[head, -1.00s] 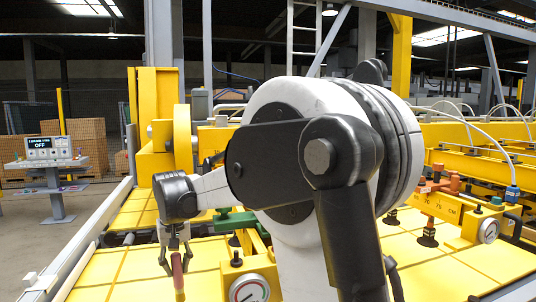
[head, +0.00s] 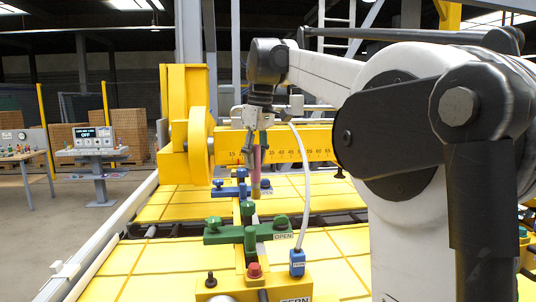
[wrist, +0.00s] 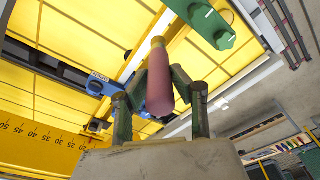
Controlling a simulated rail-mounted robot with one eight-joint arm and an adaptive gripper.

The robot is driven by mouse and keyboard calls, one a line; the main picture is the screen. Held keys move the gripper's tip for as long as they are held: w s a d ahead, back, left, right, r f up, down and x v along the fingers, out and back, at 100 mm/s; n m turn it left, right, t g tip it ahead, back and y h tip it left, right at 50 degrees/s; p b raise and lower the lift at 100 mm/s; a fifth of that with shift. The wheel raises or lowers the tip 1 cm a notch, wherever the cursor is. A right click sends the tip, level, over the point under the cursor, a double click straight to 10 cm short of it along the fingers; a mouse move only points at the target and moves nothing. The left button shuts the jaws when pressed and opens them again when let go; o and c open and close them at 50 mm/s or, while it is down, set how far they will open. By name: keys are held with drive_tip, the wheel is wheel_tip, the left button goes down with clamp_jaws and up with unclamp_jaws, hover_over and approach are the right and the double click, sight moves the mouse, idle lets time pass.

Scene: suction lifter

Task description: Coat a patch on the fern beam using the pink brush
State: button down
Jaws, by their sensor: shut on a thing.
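My gripper (head: 256,150) is shut on the pink brush (head: 257,162), which hangs tip down above the yellow frame in the head view. In the wrist view the pink brush (wrist: 160,84) sits between the two fingers of my gripper (wrist: 160,100), its tan end pointing away. A yellow block with a partly cut-off FERN label (head: 295,299) is at the bottom of the head view, below a blue FERN connector (head: 297,264). A narrow yellow beam (head: 240,262) runs back from there under green valve handles (head: 250,235). I cannot tell whether the brush touches anything.
A yellow crossbeam with a number scale (head: 300,144) stands behind the brush. Blue valve handles (head: 236,190) lie below it. A white hose (head: 305,180) arches beside the gripper. A red knob (head: 254,270) sits near the front. A control console (head: 94,141) stands at left.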

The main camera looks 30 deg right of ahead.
sight(255, 176)
drive_tip(key=shift+f+b, duration=2.75)
drive_tip(key=shift+f, duration=1.35)
drive_tip(key=shift+w+d+p, duration=1.1)
drive_tip(key=shift+w+d, duration=0.4)
drive_tip(key=shift+w, duration=2.05)
drive_tip(key=shift+w+d+p, duration=1.1)
drive_tip(key=shift+w+d, duration=0.35)
drive_tip(key=shift+w, duration=2.1)
drive_tip(key=shift+s+a+r+b, duration=0.1)
drive_tip(key=shift+s+a+b, duration=0.85)
drive_tip(key=shift+s, duration=1.45)
drive_tip(key=shift+s+a+f+b, duration=0.1)
drive_tip(key=shift+s+a+b, duration=0.75)
drive_tip(key=shift+s, duration=1.55)
drive_tip(key=shift+s+a+r+b, duration=0.1)
drive_tip(key=shift+s+a+b, duration=0.85)
drive_tip(key=shift+s, duration=1.45)
drive_tip(key=r+p, duration=0.2)
drive_tip(key=r, duration=0.1)
drive_tip(key=shift+w+a, duration=0.15)
drive_tip(key=shift+a, duration=0.05)
drive_tip(key=shift+r+p, duration=2.1)
drive_tip(key=shift+r, duration=0.55)
